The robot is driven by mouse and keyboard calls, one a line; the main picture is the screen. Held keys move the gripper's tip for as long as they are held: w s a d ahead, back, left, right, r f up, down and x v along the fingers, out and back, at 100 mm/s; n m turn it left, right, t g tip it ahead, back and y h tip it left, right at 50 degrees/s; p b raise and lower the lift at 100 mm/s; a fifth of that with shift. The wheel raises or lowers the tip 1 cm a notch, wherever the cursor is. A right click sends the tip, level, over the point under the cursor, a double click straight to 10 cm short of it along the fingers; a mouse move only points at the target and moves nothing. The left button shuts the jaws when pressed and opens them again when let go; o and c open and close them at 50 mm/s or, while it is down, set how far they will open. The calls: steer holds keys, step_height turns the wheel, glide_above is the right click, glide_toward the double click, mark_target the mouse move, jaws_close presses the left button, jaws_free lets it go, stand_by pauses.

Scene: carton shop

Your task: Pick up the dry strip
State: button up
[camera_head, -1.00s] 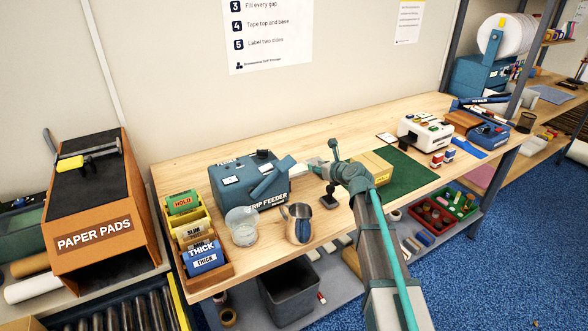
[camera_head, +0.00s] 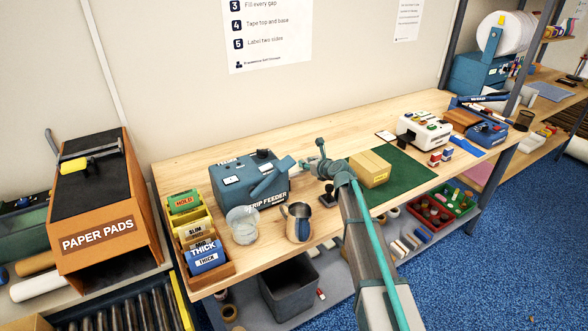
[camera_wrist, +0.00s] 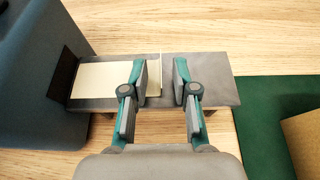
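A pale cream strip (camera_wrist: 100,80) lies on the grey outlet plate (camera_wrist: 218,92) of the blue strip feeder (camera_wrist: 35,70) in the wrist view. Its right end shows between my fingers. My gripper (camera_wrist: 161,75) is open over the plate, one finger over the strip and the other right of its end; I cannot tell whether they touch it. In the head view, the strip feeder (camera_head: 225,196) stands on the bench, with my gripper (camera_head: 299,164) just right of it. My arm largely hides the outlet there.
A metal jug (camera_head: 299,222) and a glass beaker (camera_head: 242,226) stand in front of the feeder. A small carton (camera_head: 370,168) sits on the green mat (camera_head: 412,176) to the right. Strip boxes (camera_head: 206,257) stand at the left bench end. The rear bench is mostly clear.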

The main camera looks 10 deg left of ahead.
jaws_close()
steer(key=shift+r, duration=0.1)
